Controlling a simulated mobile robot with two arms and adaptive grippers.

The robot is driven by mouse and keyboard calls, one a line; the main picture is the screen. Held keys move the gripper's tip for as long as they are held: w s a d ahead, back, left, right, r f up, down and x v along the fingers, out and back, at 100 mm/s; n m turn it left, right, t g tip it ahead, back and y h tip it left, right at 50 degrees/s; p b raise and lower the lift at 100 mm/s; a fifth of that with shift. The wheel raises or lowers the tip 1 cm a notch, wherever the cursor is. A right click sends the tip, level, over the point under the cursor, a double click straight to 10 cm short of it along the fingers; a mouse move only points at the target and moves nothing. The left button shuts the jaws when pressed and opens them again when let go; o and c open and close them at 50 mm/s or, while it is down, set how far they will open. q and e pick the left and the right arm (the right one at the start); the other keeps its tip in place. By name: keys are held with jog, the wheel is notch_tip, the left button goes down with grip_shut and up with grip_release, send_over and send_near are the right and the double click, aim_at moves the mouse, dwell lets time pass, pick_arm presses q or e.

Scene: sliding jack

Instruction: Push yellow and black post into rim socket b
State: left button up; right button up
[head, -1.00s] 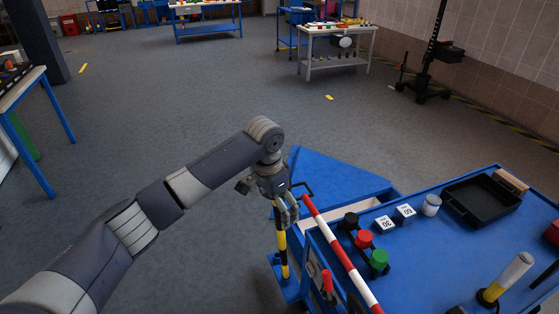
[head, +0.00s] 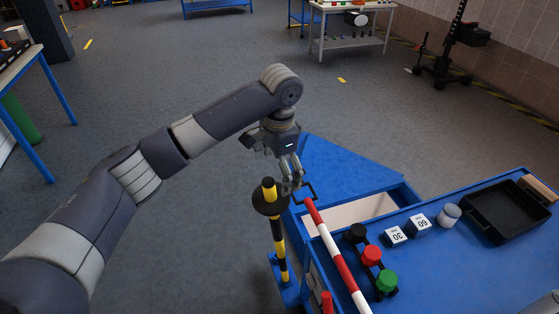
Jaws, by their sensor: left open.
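The yellow and black post (head: 278,240) stands upright at the left edge of the blue workbench, with a yellow-topped knob and a wide black collar at its upper end. Its foot meets a blue bracket (head: 287,294) low beside the bench; I cannot tell how deep it sits, nor which socket is b. My left gripper (head: 280,160) is open and empty. In the head view it shows just above and right of the post's top, apparently clear of it. My right gripper is not in view.
A red and white bar (head: 335,250) slants along the blue bench (head: 440,255) close to the post. Black, red and green knobs (head: 371,256), cubes marked 30 and 60, a grey-white cylinder (head: 449,215) and a black tray (head: 505,211) stand right. The floor left of the post is clear.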

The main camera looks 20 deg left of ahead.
aim_at(274, 183)
pick_arm(q)
jog(key=f, duration=0.2)
jog(key=s+f, duration=0.1)
jog(key=shift+a+f+p, duration=0.2)
jog(key=shift+f+p, duration=0.15)
jog(key=shift+p, duration=0.05)
jog(key=f, duration=0.4)
jog(key=shift+w+a+f+p, duration=0.1)
jog(key=shift+w+f+p, duration=0.1)
jog(key=shift+w+p, duration=0.15)
jog(key=shift+f, duration=0.75)
jog(key=c, duration=1.4)
jog(key=shift+w+r, duration=0.1)
jog(key=shift+c, duration=0.8)
jog(key=shift+r+p, duration=0.55)
jog(key=shift+p, duration=0.5)
jog(key=shift+r, duration=0.1)
